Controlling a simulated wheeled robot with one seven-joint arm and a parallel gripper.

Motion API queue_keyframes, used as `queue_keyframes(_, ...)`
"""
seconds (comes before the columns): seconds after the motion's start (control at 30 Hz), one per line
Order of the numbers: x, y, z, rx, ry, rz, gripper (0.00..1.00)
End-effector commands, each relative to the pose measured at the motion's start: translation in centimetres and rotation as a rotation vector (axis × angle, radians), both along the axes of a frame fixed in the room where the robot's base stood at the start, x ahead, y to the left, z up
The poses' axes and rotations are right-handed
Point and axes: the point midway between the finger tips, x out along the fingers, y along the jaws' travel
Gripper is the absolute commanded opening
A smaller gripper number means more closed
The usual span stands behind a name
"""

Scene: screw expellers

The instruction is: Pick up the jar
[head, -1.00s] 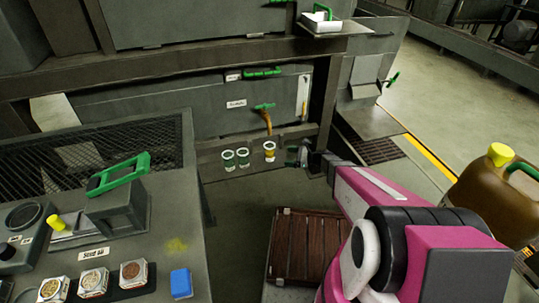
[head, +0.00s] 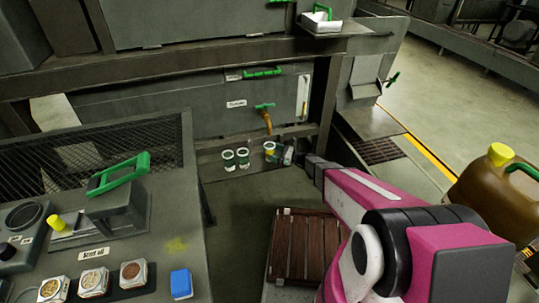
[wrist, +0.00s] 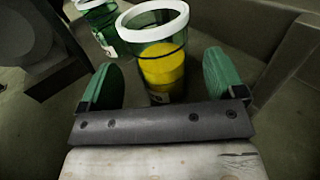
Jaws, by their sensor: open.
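Several small jars with white rims stand in a row on a low ledge below the machine. The rightmost jar (head: 269,149) has yellow contents and sits under the brass spout. It also shows in the wrist view as a green-tinted jar (wrist: 158,50) with a white rim, upright, with yellow inside. My gripper (head: 283,154) is at this jar's right side in the head view. In the wrist view my gripper (wrist: 160,85) is open, its green fingers on either side of the jar's lower part. I cannot tell whether either finger touches it.
Two other jars, a middle one (head: 243,157) and a left one (head: 228,160), stand left of it. The spout (head: 267,120) hangs above the jar. A dark frame post (head: 325,100) stands to the right. A slatted wooden crate (head: 303,255) lies on the floor in front.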

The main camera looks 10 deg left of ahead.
Motion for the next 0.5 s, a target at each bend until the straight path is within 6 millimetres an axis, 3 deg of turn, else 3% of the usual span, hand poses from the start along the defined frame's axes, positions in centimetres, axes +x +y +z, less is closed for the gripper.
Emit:
queue_keyframes(0.2, 0.7, 3.0, -0.1, -0.001, 0.000, 0.002, 0.89)
queue_keyframes(0.47, 0.8, 3.4, 0.0, -0.001, 0.000, 0.000, 0.89)
queue_keyframes(0.5, 0.8, 3.4, 0.0, -0.001, 0.000, 0.000, 0.79)
